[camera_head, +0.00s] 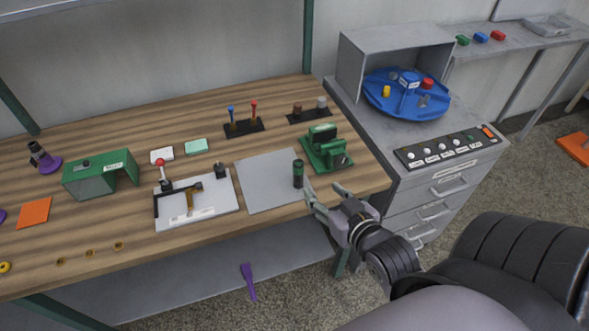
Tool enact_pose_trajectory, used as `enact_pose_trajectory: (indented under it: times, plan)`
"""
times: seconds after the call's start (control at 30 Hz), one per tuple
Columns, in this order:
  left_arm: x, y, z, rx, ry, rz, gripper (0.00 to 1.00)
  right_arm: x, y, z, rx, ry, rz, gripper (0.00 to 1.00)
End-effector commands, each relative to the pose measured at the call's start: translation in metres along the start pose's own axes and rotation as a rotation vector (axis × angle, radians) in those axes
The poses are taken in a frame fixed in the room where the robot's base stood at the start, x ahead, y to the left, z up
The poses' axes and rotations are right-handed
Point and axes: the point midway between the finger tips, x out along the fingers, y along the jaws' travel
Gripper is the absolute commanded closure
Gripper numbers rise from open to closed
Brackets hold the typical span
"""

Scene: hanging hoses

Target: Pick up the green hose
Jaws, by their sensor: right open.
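A short dark green cylinder (298,174), the green thing here most like a hose piece, stands upright on a flat grey plate (262,190) on the workbench. I cannot tell for certain that it is the green hose; no long hanging hose shows. My right gripper (322,189) is open and empty at the bench's front edge, just to the right of the cylinder. One finger is close beside the cylinder in the picture; I cannot tell whether they touch. My left gripper is not in view.
A green device (326,149) stands behind the right gripper. A white board with a red-knobbed lever (196,199) lies left of the plate. A grey drawer cabinet (425,190) with a blue round tray (405,104) adjoins the bench. A purple tool (249,281) is below the front edge.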

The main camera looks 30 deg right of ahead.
Motion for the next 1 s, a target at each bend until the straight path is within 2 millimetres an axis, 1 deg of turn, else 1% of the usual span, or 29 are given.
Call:
enact_pose_trajectory:
  times: [0.07, 0.2, 0.4, 0.5, 0.77, 0.9, 1.0]
  plan:
    - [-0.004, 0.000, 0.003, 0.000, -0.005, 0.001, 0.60, 0.016, 0.000, -0.003, 0.000, 0.003, 0.000, 0.52]
    - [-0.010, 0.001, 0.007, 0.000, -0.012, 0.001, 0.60, 0.048, 0.000, -0.003, 0.000, 0.002, 0.000, 0.52]
    - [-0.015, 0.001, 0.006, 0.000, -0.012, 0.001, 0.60, 0.088, 0.000, -0.002, 0.000, 0.001, -0.001, 0.52]
    - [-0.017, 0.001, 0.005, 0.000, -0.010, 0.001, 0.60, 0.102, 0.000, -0.001, -0.001, 0.000, -0.001, 0.52]
    - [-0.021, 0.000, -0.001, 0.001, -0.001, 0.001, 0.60, 0.120, 0.000, 0.001, -0.001, -0.001, -0.001, 0.52]
    - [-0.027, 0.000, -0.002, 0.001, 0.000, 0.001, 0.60, 0.140, 0.002, 0.002, 0.000, -0.001, -0.001, 0.52]
    - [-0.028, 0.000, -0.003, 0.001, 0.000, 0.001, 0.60, 0.153, 0.002, 0.003, -0.001, 0.001, -0.002, 0.52]
